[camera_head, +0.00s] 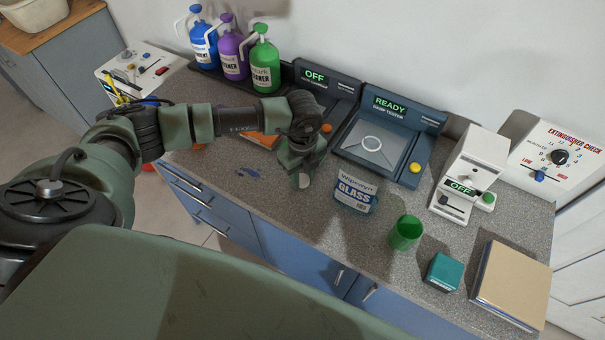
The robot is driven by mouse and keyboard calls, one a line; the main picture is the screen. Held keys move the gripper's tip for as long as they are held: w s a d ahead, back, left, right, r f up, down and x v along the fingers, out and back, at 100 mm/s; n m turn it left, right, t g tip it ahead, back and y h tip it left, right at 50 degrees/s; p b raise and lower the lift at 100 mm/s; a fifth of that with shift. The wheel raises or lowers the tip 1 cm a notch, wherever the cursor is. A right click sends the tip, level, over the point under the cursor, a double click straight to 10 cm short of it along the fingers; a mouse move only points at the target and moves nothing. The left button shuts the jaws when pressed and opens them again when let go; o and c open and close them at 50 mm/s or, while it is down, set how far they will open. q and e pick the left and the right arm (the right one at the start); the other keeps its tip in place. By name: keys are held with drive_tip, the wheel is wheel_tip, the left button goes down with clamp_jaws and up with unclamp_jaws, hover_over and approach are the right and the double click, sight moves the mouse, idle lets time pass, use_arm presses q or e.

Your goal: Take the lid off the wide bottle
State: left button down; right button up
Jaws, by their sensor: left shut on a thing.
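The wide bottle (357,190), with a blue and white "Wiperyn GLASS" label, stands upright near the counter's front edge. No lid shows on its top from here. My left gripper (303,172) is just left of the bottle, pointing down and apart from it. It is shut on a small, pale, round-edged thing (303,181), which looks like a lid, mostly hidden by the fingers. My right gripper is not in view.
A green cup (405,232), a teal box (443,271) and a tan book (512,284) stand right of the bottle. A "READY" tester (380,148) is behind it. Blue, purple and green pump bottles (265,66) line the back.

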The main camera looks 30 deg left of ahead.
sight(303, 179)
use_arm(q)
drive_tip(key=shift+f, duration=0.2)
drive_tip(key=c, duration=1)
unclamp_jaws()
drive_tip(key=shift+r, duration=0.1)
drive_tip(key=shift+r, duration=0.25)
wheel_tip(303, 179, up, 12)
drive_tip(key=b, duration=0.2)
drive_tip(key=shift+b, duration=0.3)
drive_tip(key=shift+f, duration=0.15)
